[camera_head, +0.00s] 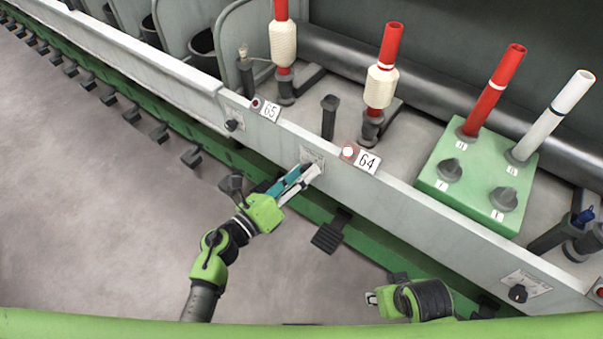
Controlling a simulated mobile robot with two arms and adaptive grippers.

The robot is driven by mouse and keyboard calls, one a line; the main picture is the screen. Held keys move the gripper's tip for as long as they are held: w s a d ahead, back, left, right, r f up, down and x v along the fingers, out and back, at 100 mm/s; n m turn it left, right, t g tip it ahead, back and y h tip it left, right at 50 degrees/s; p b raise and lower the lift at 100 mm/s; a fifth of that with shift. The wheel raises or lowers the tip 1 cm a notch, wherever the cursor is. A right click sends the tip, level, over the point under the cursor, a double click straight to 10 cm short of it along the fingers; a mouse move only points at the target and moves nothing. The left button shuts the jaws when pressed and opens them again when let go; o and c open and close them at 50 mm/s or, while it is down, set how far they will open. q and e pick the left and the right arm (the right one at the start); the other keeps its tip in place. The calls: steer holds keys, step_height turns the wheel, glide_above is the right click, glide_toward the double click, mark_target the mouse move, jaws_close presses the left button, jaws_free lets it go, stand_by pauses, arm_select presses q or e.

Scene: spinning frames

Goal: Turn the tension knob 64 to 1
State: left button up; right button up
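The tension knob 64 sits on the front rail below the number plate 64 (367,162). Part of its pale dial plate (312,156) shows, but the knob itself is hidden behind my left fingertips. My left gripper (312,172) reaches up to the rail from the lower left, with its fingertips at the dial. Its teal-padded fingers lie close together. I cannot tell whether they are closed on the knob. My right gripper (371,298) is low in the picture, away from the rail and pointing left. Its finger opening is too small to judge.
Similar black knobs are below plate 65 (232,125) and at the far right (518,293). A lit button (347,152) is beside plate 64. Red bobbins and a green block (455,205) stand behind the rail. A dark pedal (328,238) sticks out below.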

arm_select(q)
steer(key=c, duration=1.1)
